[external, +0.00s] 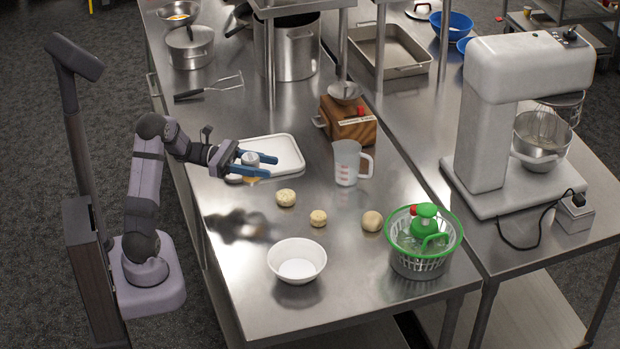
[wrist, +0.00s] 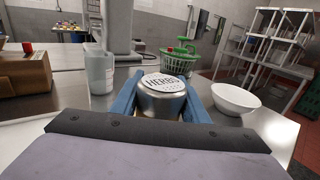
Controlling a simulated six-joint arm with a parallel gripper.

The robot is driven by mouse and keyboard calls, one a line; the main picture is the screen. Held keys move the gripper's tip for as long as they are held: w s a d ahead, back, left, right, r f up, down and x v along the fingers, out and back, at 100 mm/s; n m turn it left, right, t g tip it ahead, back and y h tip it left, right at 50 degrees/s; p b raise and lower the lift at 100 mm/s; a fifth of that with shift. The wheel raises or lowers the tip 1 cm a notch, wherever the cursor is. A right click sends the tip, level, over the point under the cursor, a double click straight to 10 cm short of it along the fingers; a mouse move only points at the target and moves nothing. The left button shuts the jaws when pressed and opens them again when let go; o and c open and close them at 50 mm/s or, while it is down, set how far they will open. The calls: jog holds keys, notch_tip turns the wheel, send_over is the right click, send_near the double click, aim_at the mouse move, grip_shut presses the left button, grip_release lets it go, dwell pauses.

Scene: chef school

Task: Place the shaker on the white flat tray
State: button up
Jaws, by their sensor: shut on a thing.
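My gripper (external: 268,166) has blue fingers closed around the sides of the shaker (external: 251,158). In the wrist view the shaker (wrist: 162,103) is a metal can with a pale perforated top marked HERBS, upright between both fingers. The white flat tray (external: 288,155) lies on the steel table, just behind and to the right of the gripper in the external view. The gripper and shaker overlap the tray's near left edge there. The height of the shaker above the table or tray is hard to tell.
A clear measuring jug (external: 346,165) and a wooden box with a metal bowl on top (external: 348,128) stand right of the tray. Several dough balls (external: 318,218), a white bowl (external: 297,261) and a green basket (external: 420,262) are nearer. A spatula (external: 210,88) lies behind.

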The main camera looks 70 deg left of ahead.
jog(key=w+a+r+n+t+y, duration=0.1)
jog(key=w+a+r+n+y, duration=0.1)
jog(key=a+n+y, duration=0.2)
jog(key=w+a+r+n+t+y, duration=0.1)
jog(key=a+n+y, duration=0.4)
jog(key=a, duration=1.2)
jog(key=w+r+y, duration=0.1)
jog(key=w+y, duration=0.1)
jog(key=y, duration=0.2)
jog(key=shift+a+r+t+y, duration=0.15)
jog(key=shift+a+t+y, duration=0.15)
jog(key=shift+t+y, duration=0.1)
jog(key=shift+f+p, duration=0.45)
jog(key=shift+f, duration=4.4)
jog(key=shift+f, duration=0.25)
jog(key=o, duration=1.2)
jog(key=shift+s, duration=0.1)
jog(key=shift+r, duration=0.1)
